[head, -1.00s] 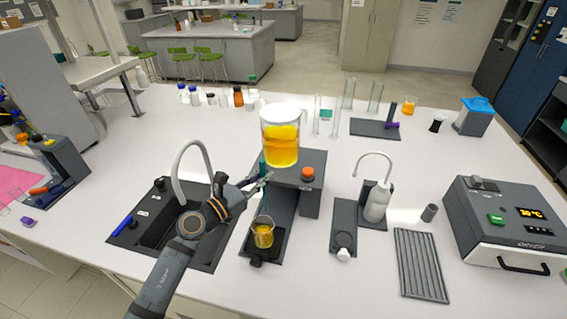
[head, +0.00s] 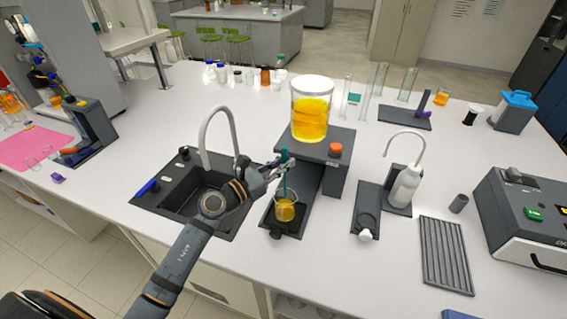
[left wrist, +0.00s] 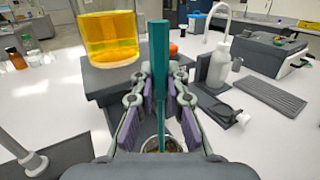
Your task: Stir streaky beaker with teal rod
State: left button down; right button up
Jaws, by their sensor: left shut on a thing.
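The teal rod (head: 284,165) stands nearly upright in my left gripper (head: 284,168). In the left wrist view the rod (left wrist: 160,70) sits between the purple-padded fingers of the gripper (left wrist: 160,105), which are shut on it. The rod's lower end reaches down into a small beaker (head: 286,208) with yellow-orange liquid. The beaker stands on a dark base below the rig. In the left wrist view the beaker (left wrist: 150,146) is mostly hidden by the gripper, and I cannot make out streaks. My right gripper is not in view.
A large vessel of yellow liquid (head: 311,112) stands on the grey rig platform (head: 338,143) just behind the rod, with an orange knob (head: 335,150). A sink (head: 190,205) with a curved tap lies left. A wash bottle (head: 404,188) and ribbed rack (head: 444,255) are right.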

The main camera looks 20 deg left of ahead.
pick_arm(q)
notch_tip(320, 180, down, 3)
jog(key=shift+w+d+f+b, duration=0.1)
jog(key=shift+b, duration=1)
notch_tip(320, 180, down, 2)
jog(key=shift+f+b, duration=0.1)
jog(key=shift+b, duration=1)
notch_tip(320, 180, down, 3)
jog(key=b, duration=0.3)
jog(key=shift+f, duration=0.2)
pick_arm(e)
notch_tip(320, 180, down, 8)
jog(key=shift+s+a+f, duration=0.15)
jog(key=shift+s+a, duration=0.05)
